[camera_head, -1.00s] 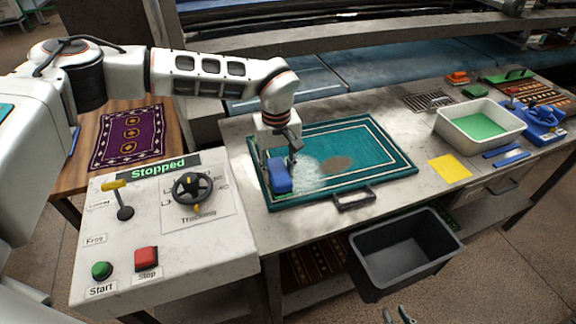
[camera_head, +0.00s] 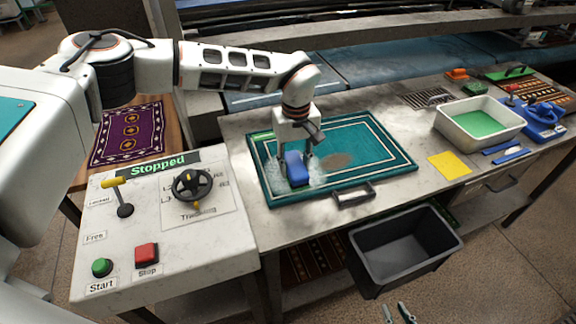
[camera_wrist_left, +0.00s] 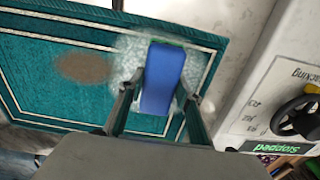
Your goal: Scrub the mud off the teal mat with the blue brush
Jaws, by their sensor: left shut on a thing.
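The teal mat (camera_head: 385,146) with pale border lines lies on the grey worktable. A brown mud patch (camera_head: 335,160) shows near its middle; it also shows in the left wrist view (camera_wrist_left: 82,67). My left gripper (camera_head: 296,158) is shut on the blue brush (camera_head: 297,171), which is down at the mat's left part, left of the mud. Whitish foam (camera_wrist_left: 128,50) surrounds the brush. In the left wrist view the brush (camera_wrist_left: 158,82) is between both fingers; its underside is hidden. My right gripper (camera_head: 397,314) shows only its fingertips at the bottom edge, apart and empty.
A control panel (camera_head: 225,235) reading "Stopped" stands left of the mat. A black bin (camera_head: 405,275) is below the front edge. A yellow cloth (camera_head: 449,165), a tub with green inside (camera_head: 440,125) and blue tools (camera_head: 541,120) are to the right.

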